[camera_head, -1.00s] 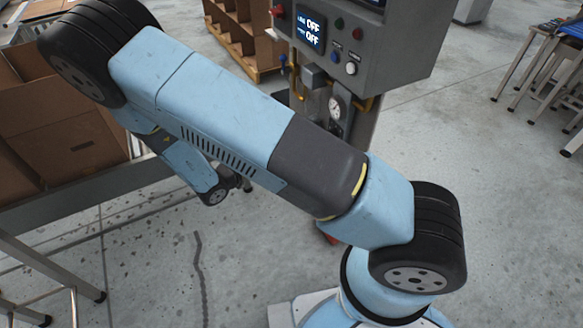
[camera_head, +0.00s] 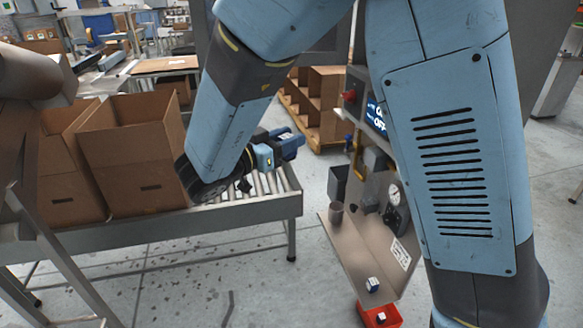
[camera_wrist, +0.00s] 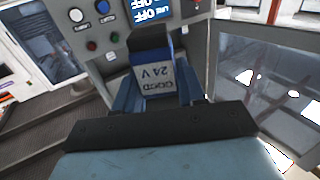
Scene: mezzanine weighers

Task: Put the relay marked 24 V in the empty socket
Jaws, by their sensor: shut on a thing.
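The relay marked 24 V (camera_wrist: 158,78) is between the blue fingers of my gripper (camera_wrist: 158,92) in the wrist view. Its white label reads upside down there, and its far end is dark. My gripper is shut on it. In the head view my gripper (camera_head: 284,146) is above the roller conveyor, left of the control cabinet, and the relay cannot be made out clearly. A small white-and-blue block (camera_head: 373,285) sits on the tan shelf (camera_head: 352,258), and another is in a red bin (camera_head: 366,314) below. I cannot make out the empty socket.
Open cardboard boxes (camera_head: 130,150) stand on the roller conveyor (camera_head: 250,207). The control cabinet is largely hidden by my arm in the head view; its display (camera_wrist: 150,10) reads OFF in the wrist view.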

